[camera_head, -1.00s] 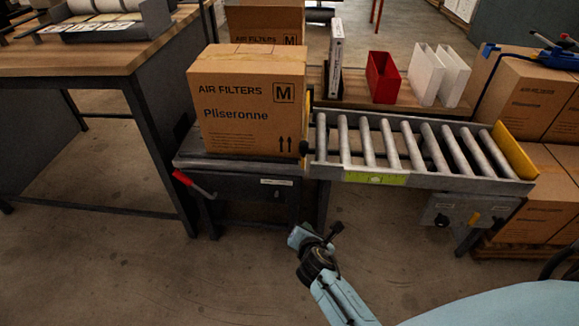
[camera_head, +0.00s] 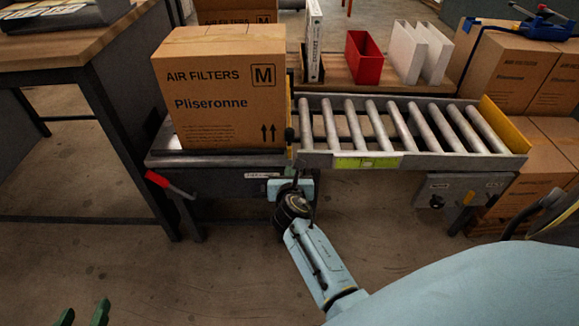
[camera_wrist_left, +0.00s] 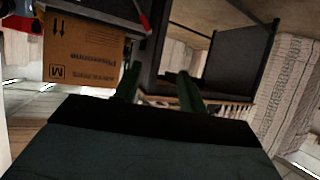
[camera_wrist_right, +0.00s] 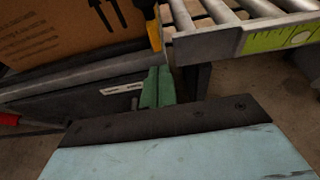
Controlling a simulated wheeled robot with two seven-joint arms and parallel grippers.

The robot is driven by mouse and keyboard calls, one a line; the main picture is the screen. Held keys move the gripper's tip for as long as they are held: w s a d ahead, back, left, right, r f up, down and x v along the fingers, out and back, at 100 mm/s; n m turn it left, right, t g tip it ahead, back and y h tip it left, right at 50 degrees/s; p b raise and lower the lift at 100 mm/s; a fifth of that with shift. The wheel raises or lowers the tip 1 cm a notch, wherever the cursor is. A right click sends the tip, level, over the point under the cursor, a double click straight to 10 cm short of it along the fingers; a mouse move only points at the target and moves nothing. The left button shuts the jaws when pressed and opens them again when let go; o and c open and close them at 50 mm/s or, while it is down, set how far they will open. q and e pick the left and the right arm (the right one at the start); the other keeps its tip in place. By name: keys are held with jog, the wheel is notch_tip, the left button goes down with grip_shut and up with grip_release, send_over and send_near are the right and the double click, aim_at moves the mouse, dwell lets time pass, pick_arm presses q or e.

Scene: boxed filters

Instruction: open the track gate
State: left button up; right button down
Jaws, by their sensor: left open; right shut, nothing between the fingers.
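The roller track (camera_head: 385,160) stands right of the large Pliseronne carton (camera_head: 220,95). A narrow upright yellow gate (camera_wrist_right: 154,36) stands between carton and rollers in the right wrist view, with a black knob (camera_head: 289,134) showing in the head view. My right gripper (camera_head: 290,176) is shut and empty, just below the knob at the track's left end. Its green fingers (camera_wrist_right: 157,86) are close below the gate in the right wrist view; I cannot tell whether they touch anything. My left gripper (camera_head: 84,313) is open and empty at the bottom left, far from the gate.
The carton rests on a dark stand with a red-handled lever (camera_head: 158,179). A wooden-topped table (camera_head: 95,45) stands at the left. A yellow plate (camera_head: 505,125) closes the track's right end. A red holder (camera_head: 364,58) and white holders stand behind the track. Stacked cartons (camera_head: 520,70) are at the right.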

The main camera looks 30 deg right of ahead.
pick_arm(q)
notch_tip(320, 180, up, 11)
jog(key=w+d+t+h+b, duration=0.1)
jog(key=d+t+h+b, duration=0.1)
jog(key=t, duration=0.5)
jog(key=shift+w+d+t+h+b, duration=0.3)
jog(key=shift+w+d+h, duration=0.05)
jog(key=shift+h, duration=0.15)
pick_arm(e)
jog(key=shift+x, duration=2.75)
